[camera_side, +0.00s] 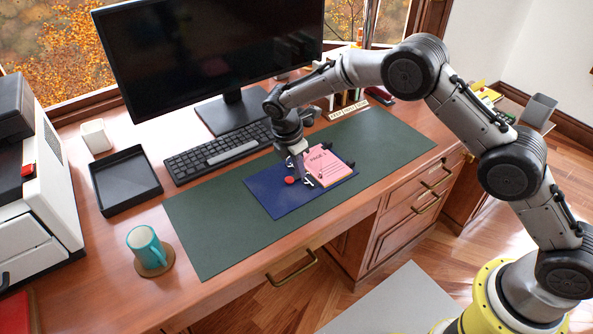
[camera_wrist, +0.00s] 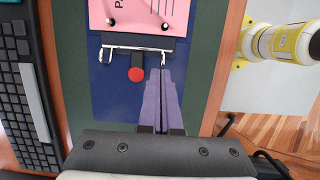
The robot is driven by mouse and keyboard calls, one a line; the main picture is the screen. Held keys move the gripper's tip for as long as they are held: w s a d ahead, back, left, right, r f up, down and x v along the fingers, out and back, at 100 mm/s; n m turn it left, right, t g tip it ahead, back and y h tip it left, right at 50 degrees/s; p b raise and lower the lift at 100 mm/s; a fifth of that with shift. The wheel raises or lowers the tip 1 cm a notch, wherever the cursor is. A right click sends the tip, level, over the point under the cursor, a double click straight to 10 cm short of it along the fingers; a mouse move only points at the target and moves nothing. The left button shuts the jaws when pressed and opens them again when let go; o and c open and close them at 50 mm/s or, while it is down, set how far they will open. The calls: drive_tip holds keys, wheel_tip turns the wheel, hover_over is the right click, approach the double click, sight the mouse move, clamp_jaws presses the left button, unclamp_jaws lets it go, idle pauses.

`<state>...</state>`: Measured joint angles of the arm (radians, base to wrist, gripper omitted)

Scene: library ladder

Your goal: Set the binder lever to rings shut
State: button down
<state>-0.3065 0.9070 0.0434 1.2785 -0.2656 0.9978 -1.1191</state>
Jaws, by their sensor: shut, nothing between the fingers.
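The blue binder (camera_side: 272,199) lies open and flat on the green desk mat, with a pink sheet (camera_side: 324,164) marked PAGE 1 on it. In the wrist view, a dark bar (camera_wrist: 148,42) runs across the binder (camera_wrist: 107,105) below the pink sheet (camera_wrist: 142,10), with a chrome ring piece near each end. I cannot tell whether the rings are joined. A lever with a round red knob (camera_wrist: 136,75) sticks out from the bar; the knob also shows in the side view (camera_side: 289,180). My gripper (camera_wrist: 160,72) is shut and empty, its fingertips just right of the knob. Contact is unclear.
The green mat (camera_side: 200,235) is clear around the binder. The keyboard (camera_side: 215,150) and monitor (camera_side: 215,50) stand behind it. A black tray (camera_side: 125,181) and a teal mug (camera_side: 146,247) are at the left. A name plate (camera_side: 349,110) lies behind the mat.

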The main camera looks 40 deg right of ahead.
drive_tip(key=shift+d+r+y, duration=0.3)
drive_tip(key=shift+d+y, duration=0.5)
drive_tip(key=shift+y, duration=0.2)
drive_tip(key=d+y, duration=0.2)
drive_tip(key=shift+r+y, duration=0.1)
drive_tip(key=shift+y, duration=0.2)
drive_tip(key=d+y, duration=0.2)
drive_tip(key=shift+y, duration=0.4)
drive_tip(key=d+y, duration=0.1)
drive_tip(key=f+y, duration=0.1)
drive_tip(key=shift+d+y, duration=0.35)
drive_tip(key=shift+y, duration=0.05)
drive_tip(key=shift+r, duration=0.2)
drive_tip(key=shift+r, duration=0.65)
drive_tip(key=shift+a, duration=0.1)
